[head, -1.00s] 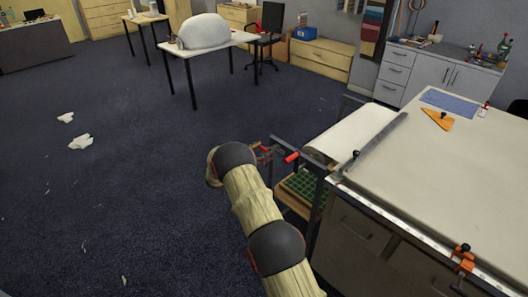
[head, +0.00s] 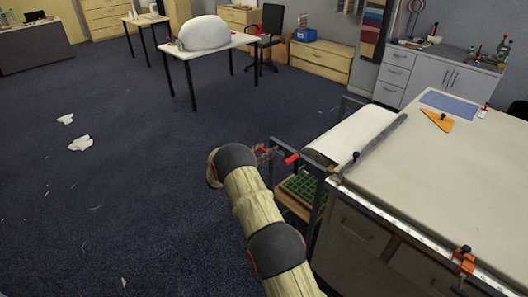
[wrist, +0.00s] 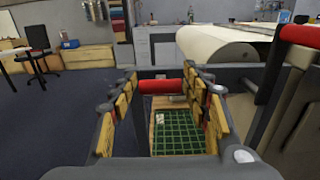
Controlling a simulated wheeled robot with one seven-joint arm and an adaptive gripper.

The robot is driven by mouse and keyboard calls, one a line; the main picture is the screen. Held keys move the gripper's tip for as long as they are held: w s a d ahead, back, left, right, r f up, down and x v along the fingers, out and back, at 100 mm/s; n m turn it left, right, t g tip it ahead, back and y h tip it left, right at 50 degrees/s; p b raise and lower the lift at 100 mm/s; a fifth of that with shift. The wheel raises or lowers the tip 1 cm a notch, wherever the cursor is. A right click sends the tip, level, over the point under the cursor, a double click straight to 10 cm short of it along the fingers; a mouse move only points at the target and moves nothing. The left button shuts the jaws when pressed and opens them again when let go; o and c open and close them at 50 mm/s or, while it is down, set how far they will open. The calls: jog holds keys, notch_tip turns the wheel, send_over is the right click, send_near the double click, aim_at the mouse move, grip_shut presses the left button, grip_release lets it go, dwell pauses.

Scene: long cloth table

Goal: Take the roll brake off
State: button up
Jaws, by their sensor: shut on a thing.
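My gripper (head: 265,153) is at the near-left end of the table, by the roll frame. In the wrist view, my gripper (wrist: 163,82) has its two fingers on either side of a red grip (wrist: 160,86), which lies crosswise between the fingertips and is held. I take this grip to be the roll brake's handle. A second red grip (wrist: 300,35) is close on the right; in the head view it looks like the red grip (head: 291,158) right of my gripper. The white cloth roll (head: 348,133) lies across the table end and also shows in the wrist view (wrist: 225,45).
The long table (head: 440,190) fills the right, with a straight bar (head: 375,145), an orange triangle (head: 437,120) and orange clamps (head: 464,262). The floor to the left is open, with white scraps (head: 80,143).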

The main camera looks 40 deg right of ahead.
jog(key=c, duration=0.6)
jog(key=shift+c, duration=0.4)
jog(key=shift+r, duration=0.1)
